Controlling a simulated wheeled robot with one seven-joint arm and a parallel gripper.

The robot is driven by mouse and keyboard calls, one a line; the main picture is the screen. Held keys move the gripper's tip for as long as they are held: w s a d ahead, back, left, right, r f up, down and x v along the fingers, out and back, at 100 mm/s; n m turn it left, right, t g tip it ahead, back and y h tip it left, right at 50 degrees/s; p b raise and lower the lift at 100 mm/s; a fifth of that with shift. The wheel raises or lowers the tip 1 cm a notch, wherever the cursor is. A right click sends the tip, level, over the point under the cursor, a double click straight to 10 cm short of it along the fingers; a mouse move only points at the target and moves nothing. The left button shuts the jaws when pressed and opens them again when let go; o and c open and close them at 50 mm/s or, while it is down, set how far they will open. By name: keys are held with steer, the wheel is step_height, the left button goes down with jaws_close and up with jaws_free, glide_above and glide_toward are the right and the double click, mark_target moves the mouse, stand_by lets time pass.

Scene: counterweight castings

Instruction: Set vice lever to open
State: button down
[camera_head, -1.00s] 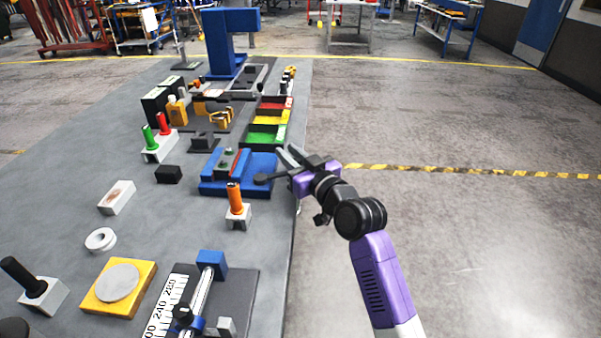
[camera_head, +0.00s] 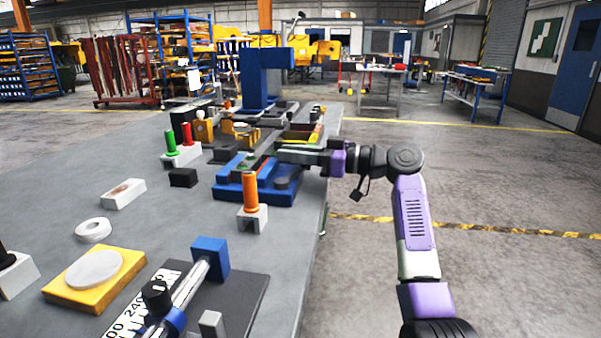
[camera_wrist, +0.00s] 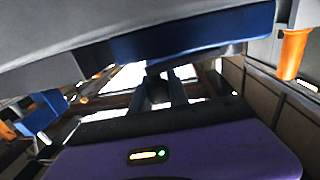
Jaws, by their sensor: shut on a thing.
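In the wrist view the gripper fingers (camera_wrist: 165,90) are dark and close together, below a blue vice block (camera_wrist: 195,38). The lever's exact angle cannot be told.
An orange peg in a white block (camera_head: 251,210) stands just in front of the vice. A black block (camera_head: 183,178) and green and red pegs (camera_head: 178,145) stand to the left. Open floor lies right of the bench.

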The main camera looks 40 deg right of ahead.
mark_target(276, 161)
steer(key=n+g+y, duration=0.1)
steer(key=w+a+n+g+y+b, duration=0.1)
steer(key=shift+w+a+f+y+b, duration=0.1)
steer(key=shift+w+f+y+b, duration=0.1)
steer(key=shift+y+b, duration=0.15)
steer(key=shift+w+a+r+n+g+y+b, duration=0.1)
steer(key=shift+w+a+n+g+y+b, duration=0.15)
steer(key=shift+n+g+y, duration=0.3)
steer(key=shift+w+a+n+g+y+b, duration=0.1)
steer(key=shift+a+n+g+y+b, duration=0.2)
steer(key=shift+n+g+y, duration=0.2)
steer(key=shift+a, duration=0.1)
steer(key=c, duration=1.3)
jaws_free()
steer(key=shift+w, duration=0.1)
steer(key=shift+o, duration=0.2)
steer(key=p+v, duration=0.1)
steer(key=v, duration=0.7)
steer(key=shift+r, duration=0.1)
